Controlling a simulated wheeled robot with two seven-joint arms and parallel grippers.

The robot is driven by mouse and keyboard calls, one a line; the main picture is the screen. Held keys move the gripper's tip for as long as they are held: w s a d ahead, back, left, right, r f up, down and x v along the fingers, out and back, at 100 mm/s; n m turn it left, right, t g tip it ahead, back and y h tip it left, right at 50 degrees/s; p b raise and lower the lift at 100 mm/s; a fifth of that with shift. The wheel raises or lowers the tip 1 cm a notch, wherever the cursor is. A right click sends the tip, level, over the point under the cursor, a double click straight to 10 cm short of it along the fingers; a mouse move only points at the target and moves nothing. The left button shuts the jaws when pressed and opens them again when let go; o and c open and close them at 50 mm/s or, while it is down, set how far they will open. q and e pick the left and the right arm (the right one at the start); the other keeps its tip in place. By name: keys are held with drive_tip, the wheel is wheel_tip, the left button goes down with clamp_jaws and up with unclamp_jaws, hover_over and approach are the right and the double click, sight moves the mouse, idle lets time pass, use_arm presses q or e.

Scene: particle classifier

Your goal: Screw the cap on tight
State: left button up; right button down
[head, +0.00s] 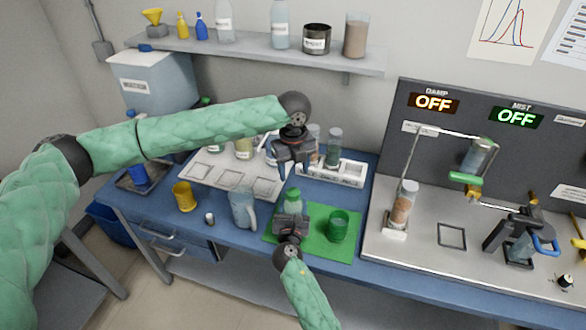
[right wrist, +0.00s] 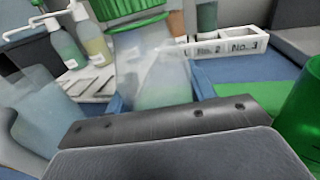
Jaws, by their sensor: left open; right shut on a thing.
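A translucent bottle (head: 293,208) stands upright over the green mat, and it fills the upper middle of the right wrist view (right wrist: 160,75). A ridged green cap (right wrist: 125,10) sits at its top, partly cut off by the frame's upper edge; how tight it is cannot be told. My right gripper (head: 290,223) is shut around the bottle's body from the front. My left gripper (head: 296,172) hangs just above the bottle, pointing down, open and apart from the cap. The bottle's lower part is hidden behind my right gripper.
A green cup (head: 339,226) stands on the green mat (head: 310,250) right of the bottle. A clear pitcher (head: 243,210) stands left. Behind are a white numbered rack (head: 345,175) and a white tray (head: 215,173) with bottles. A yellow cup (head: 183,196) is farther left.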

use_arm(q)
drive_tip(key=n, duration=0.7)
drive_tip(key=shift+r, duration=0.1)
drive_tip(key=n, duration=0.8)
drive_tip(key=shift+s+a, duration=0.1)
drive_tip(key=n, duration=0.4)
drive_tip(key=shift+n, duration=0.3)
drive_tip(key=n, duration=1.2)
